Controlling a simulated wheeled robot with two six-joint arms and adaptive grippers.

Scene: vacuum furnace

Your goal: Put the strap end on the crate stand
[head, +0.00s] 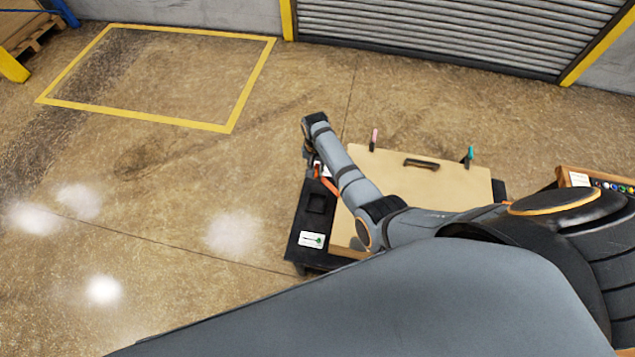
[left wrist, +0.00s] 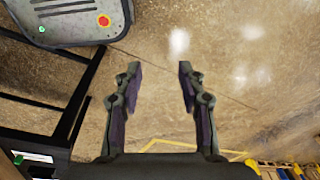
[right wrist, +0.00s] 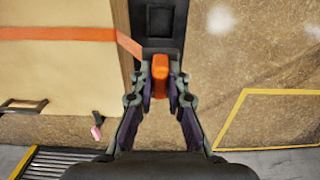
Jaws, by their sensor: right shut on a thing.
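My right gripper (right wrist: 160,82) is shut on the orange strap end (right wrist: 160,66) at the edge of the black crate stand (right wrist: 178,45). The orange strap (right wrist: 70,34) runs from there leftward across the tan crate (right wrist: 55,75) in the right wrist view. In the head view the right gripper (head: 310,152) is at the left side of the crate (head: 430,185), over the stand (head: 310,250), and partly hidden by its arm. I cannot tell whether the strap end touches the stand. My left gripper (left wrist: 158,70) is open and empty above the floor.
The crate has a black handle (head: 421,163) on top, with a pink piece (head: 374,139) and a green piece (head: 469,154) at its far edge. A grey box with a red button (left wrist: 75,22) shows in the left wrist view. Open floor (head: 190,190) lies left of the stand.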

